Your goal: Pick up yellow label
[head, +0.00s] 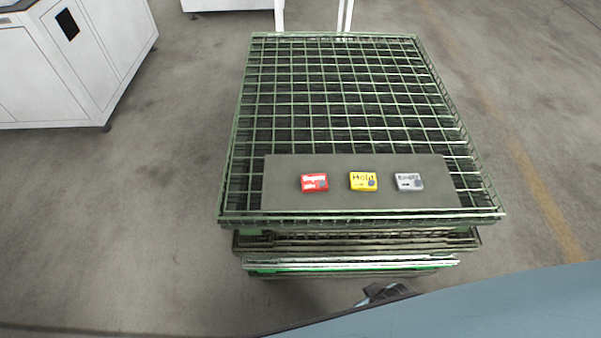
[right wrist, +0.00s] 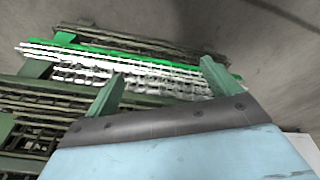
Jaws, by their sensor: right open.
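The yellow label (head: 363,181), with dark print that reads "Hold", lies on a grey-green plate (head: 300,200) on top of a stack of green wire-mesh crates. A red label (head: 314,182) lies to its left and a grey label (head: 409,182) to its right. My right gripper (head: 385,292) shows partly at the bottom of the head view, in front of the stack and below the plate. In the right wrist view its two green fingers (right wrist: 160,88) are apart with nothing between them. The left gripper is out of view.
The mesh crate top (head: 340,95) stretches behind the plate. Lower crate layers (head: 350,264) show at the front, and in the right wrist view (right wrist: 150,72) beyond the fingers. A white cabinet (head: 75,60) stands at the left. The floor around the stack is clear.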

